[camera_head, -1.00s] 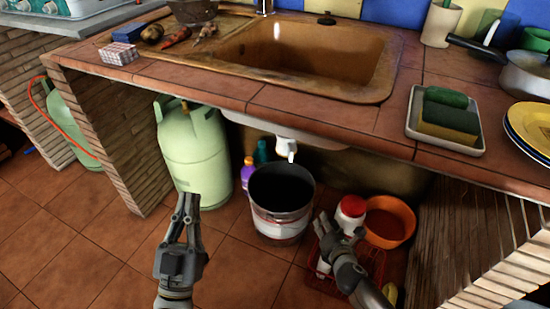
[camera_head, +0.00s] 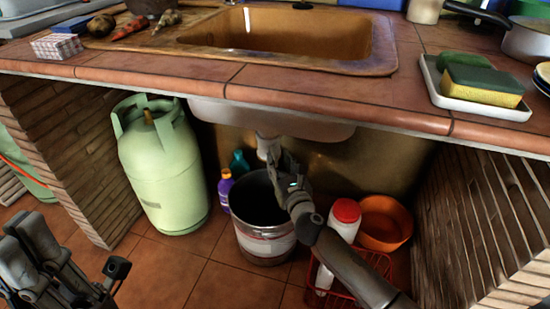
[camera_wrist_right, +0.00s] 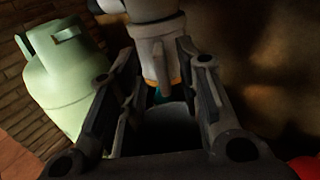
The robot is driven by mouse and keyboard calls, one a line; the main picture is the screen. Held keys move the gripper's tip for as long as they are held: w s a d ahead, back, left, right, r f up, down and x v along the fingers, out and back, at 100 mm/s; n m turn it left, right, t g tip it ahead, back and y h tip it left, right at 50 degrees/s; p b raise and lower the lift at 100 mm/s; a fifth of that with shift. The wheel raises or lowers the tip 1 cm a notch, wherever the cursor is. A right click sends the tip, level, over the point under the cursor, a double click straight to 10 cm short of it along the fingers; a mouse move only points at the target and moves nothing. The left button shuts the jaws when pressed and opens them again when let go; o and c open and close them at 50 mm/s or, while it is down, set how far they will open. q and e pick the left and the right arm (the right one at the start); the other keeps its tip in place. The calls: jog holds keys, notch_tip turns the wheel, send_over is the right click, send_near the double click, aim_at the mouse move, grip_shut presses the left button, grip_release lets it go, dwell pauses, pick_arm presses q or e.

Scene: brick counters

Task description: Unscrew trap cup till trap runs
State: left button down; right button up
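The pale trap cup (camera_head: 268,146) hangs from the drain under the sink. It also shows in the right wrist view (camera_wrist_right: 153,62), with a yellowish ring at its lower part. My right gripper (camera_head: 283,166) is just below and beside the cup in the head view. In the right wrist view its fingers (camera_wrist_right: 160,65) are spread, with the cup ahead in the gap; I cannot tell whether they touch it. A metal bucket (camera_head: 266,240) with a dark inside stands below the trap. My left gripper (camera_head: 30,255) is low at the left, away from the trap; its opening is unclear.
A green gas cylinder (camera_head: 163,170) stands left of the bucket. Purple (camera_head: 225,190) and teal (camera_head: 239,163) bottles stand behind it. A red-capped white jar (camera_head: 345,215), a red crate (camera_head: 372,268) and an orange bowl (camera_head: 385,222) are at the right. The counter edge (camera_head: 340,113) runs above.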

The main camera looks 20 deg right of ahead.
aim_at(277, 158)
jog(key=shift+w+b, duration=0.45)
jog(key=shift+w, duration=1.55)
grip_shut()
